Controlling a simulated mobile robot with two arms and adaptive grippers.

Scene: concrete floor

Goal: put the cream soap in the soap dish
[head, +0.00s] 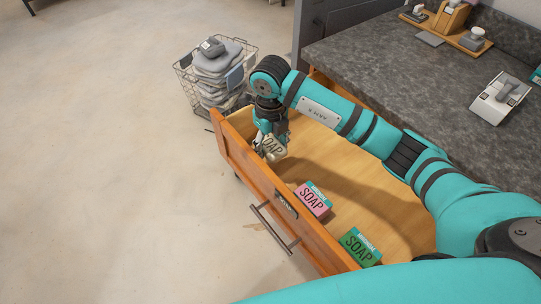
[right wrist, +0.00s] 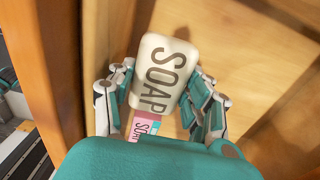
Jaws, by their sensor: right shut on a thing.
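The cream soap (head: 272,147) is a pale bar with dark "SOAP" lettering. My right gripper (head: 268,143) is shut on it, over the far end of the open wooden drawer (head: 395,205). In the right wrist view the cream soap (right wrist: 163,72) sits between the two fingers of the right gripper (right wrist: 160,100), one on each side. From the pictures I cannot tell how high it is above the drawer floor. I cannot make out for sure which thing is the soap dish. My left gripper is not in view.
A pink soap box (head: 313,200) and a green soap box (head: 359,247) lie in the drawer. A wire basket (head: 185,77) of folded cloths stands beyond it. The dark counter (head: 370,55) holds a wooden tray (head: 470,42) and a pale device (head: 500,97).

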